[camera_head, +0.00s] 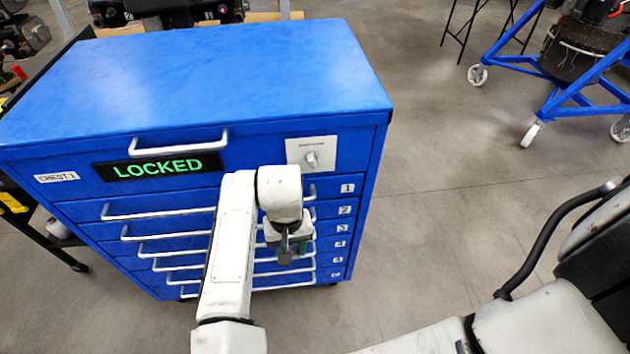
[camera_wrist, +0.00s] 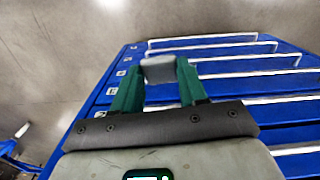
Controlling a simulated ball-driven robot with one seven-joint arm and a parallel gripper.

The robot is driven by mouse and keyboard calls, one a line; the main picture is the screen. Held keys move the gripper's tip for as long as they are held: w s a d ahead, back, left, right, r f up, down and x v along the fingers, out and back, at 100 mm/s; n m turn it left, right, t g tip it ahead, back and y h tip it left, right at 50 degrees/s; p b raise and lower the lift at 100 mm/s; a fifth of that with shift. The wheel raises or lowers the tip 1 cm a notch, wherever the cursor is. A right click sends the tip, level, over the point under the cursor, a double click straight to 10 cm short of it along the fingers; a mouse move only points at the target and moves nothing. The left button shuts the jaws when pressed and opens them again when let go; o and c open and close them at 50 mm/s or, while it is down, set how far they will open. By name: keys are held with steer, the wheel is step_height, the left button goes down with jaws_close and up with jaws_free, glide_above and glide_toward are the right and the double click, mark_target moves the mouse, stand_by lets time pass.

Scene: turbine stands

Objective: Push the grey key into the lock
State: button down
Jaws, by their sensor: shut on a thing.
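The lock (camera_head: 312,159) is a small metal cylinder on a pale square plate (camera_head: 295,146) at the top right of the blue chest's front. My gripper (camera_head: 286,247) is in front of the drawers, below and slightly left of the lock and apart from it. In the wrist view my gripper's green fingers (camera_wrist: 159,88) are shut on the grey key (camera_wrist: 158,69), whose grey block end shows between the tips. In the head view the key (camera_head: 285,257) appears as a small dark grey piece at the fingers. The rest of it is hidden.
The blue chest (camera_head: 200,75) has a display (camera_head: 158,167) reading LOCKED and several numbered drawers with protruding handles (camera_head: 160,212), close behind my gripper. Open floor (camera_head: 440,220) lies to the right. A blue wheeled stand (camera_head: 590,97) is at the far right.

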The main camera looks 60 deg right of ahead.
mark_target(312, 162)
steer(key=s+d+r+m+t+y+p, duration=0.45)
steer(key=s+r+m+y, duration=0.3)
steer(key=m, duration=0.75)
steer(key=w+d+r+m+t+h, duration=0.1)
steer(key=w+d+r+m+t, duration=0.3)
steer(key=d+r, duration=0.3)
steer(key=shift+w+r+p, duration=0.15)
steer(key=shift+w+p, duration=0.15)
steer(key=shift+w, duration=0.2)
steer(key=shift+w+r+p, duration=0.15)
steer(key=shift+r+p, duration=0.15)
steer(key=shift+p, duration=0.15)
steer(key=shift+w+d+f+p, duration=0.1)
steer(key=shift+w+d+p, duration=0.25)
steer(key=shift+d+p, duration=0.2)
stand_by(0.5)
